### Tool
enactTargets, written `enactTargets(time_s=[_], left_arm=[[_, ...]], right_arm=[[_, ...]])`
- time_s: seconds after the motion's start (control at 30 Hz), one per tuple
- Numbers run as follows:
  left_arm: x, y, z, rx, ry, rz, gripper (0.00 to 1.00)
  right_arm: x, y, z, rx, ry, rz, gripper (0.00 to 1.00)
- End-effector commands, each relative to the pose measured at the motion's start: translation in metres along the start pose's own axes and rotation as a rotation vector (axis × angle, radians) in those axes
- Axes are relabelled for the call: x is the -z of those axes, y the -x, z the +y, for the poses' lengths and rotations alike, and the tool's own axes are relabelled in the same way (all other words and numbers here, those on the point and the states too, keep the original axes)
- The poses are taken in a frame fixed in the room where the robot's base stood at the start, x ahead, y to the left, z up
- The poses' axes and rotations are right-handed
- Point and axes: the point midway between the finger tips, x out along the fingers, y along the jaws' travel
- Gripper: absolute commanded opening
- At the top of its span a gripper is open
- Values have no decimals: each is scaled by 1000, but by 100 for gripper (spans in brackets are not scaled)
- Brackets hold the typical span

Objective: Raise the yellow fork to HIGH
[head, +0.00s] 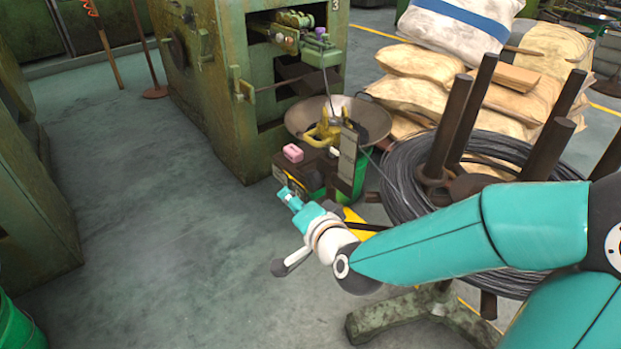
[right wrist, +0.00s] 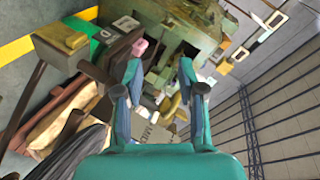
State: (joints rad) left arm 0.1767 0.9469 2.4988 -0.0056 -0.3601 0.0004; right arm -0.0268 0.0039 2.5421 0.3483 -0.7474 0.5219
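A yellow fork-like part (head: 325,129) sits at the wide metal pan in front of the green machine. In the right wrist view a yellow part (right wrist: 171,106) shows between and beyond my fingers, partly covered by them. My right gripper (head: 286,194) is in front of and below the pan, apart from the yellow fork. In the right wrist view its two fingers (right wrist: 158,78) stand apart with nothing held between them. My left gripper is not in view.
The metal pan (head: 368,116) and a pink block (head: 293,153) are near the fork. A black wire coil (head: 402,190) with upright posts stands at the right. Stacked sacks (head: 418,62) are behind.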

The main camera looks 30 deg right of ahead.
Motion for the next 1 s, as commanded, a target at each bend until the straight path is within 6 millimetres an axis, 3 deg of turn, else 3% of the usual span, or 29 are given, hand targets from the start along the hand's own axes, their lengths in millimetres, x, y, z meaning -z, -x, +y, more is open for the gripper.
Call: enactTargets(time_s=[0.03,0.1,0.23,0.4,0.67,1.0], left_arm=[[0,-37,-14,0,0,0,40],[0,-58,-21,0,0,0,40],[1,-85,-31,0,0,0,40],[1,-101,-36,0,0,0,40],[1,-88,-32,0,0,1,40],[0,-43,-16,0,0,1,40]], right_arm=[[4,2,13,55,-59,62,39],[20,13,11,118,-136,132,39],[42,34,11,213,-254,226,39],[59,52,11,283,-344,290,39],[71,48,3,294,-363,308,39],[83,20,-6,286,-355,311,39]])
